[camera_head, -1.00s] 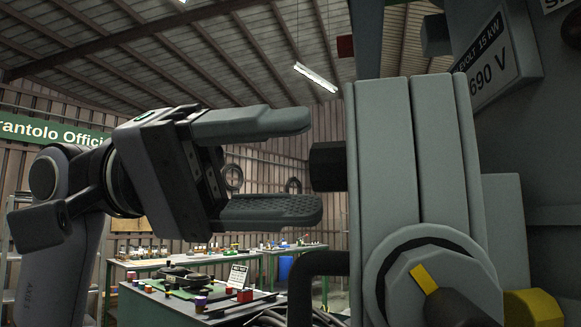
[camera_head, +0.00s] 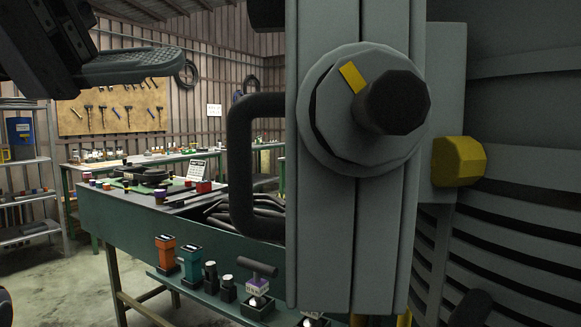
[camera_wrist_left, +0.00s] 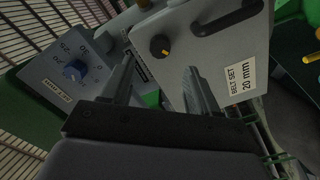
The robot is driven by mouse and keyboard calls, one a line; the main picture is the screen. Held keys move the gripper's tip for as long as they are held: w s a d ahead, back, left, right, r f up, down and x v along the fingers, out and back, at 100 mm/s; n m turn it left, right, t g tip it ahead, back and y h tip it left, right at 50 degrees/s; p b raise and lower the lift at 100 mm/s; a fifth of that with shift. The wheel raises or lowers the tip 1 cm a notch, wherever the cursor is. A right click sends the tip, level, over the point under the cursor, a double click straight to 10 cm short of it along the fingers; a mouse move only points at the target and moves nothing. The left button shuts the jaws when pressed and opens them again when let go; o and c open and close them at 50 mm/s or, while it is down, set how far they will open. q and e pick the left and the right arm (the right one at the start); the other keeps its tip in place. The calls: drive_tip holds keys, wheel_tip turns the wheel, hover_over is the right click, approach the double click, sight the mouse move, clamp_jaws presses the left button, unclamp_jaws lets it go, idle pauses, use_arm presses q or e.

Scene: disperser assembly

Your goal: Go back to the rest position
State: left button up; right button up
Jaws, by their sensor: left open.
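My left gripper shows at the upper left of the head view, with one ribbed finger (camera_head: 125,66) visible and the rest cut off by the top edge. In the left wrist view the left gripper (camera_wrist_left: 160,72) has its two fingers apart, with no object held between them. Beyond the fingers is a grey panel (camera_wrist_left: 205,50) with a black knob, a dark handle and a "BELT SET 20 mm" label. My right gripper is not in view.
A large grey machine with a black knob (camera_head: 393,102) and a dark handle (camera_head: 240,165) fills the right side. A green workbench (camera_head: 120,215) with parts and tools stands left of it. Floor shows at lower left.

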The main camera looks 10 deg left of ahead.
use_arm(q)
drive_tip(key=w+f+n+t+h+p, duration=0.2)
drive_tip(key=w+f+n+h, duration=0.4)
drive_tip(key=n, duration=0.6)
drive_tip(key=w+f+n+t+h+p, duration=0.2)
drive_tip(key=w+f+n+p, duration=0.15)
drive_tip(key=w+n, duration=0.65)
drive_tip(key=w+a+f+n+t+y+p, duration=0.15)
drive_tip(key=f+n+t+y, duration=0.65)
drive_tip(key=n, duration=0.8)
drive_tip(key=w+a+f+n+t+y, duration=0.25)
drive_tip(key=f+n+t+y, duration=0.5)
drive_tip(key=f+n, duration=0.6)
drive_tip(key=s+a+f+n+g+y+p, duration=0.1)
drive_tip(key=s+f+n+g+y, duration=0.2)
drive_tip(key=f+n, duration=0.6)
drive_tip(key=s+f+n+g+y+p, duration=0.1)
drive_tip(key=s+f+n+y+p, duration=0.2)
drive_tip(key=f+n, duration=0.5)
drive_tip(key=s+d+f+n+g+y, duration=0.1)
drive_tip(key=s+f+n+g, duration=0.5)
drive_tip(key=s+f, duration=0.8)
drive_tip(key=shift+s+f+n+g+y, duration=0.15)
drive_tip(key=shift+s+n+g+y, duration=0.2)
drive_tip(key=shift+s+n+y, duration=0.45)
drive_tip(key=shift+w, duration=0.3)
drive_tip(key=c, duration=0.3)
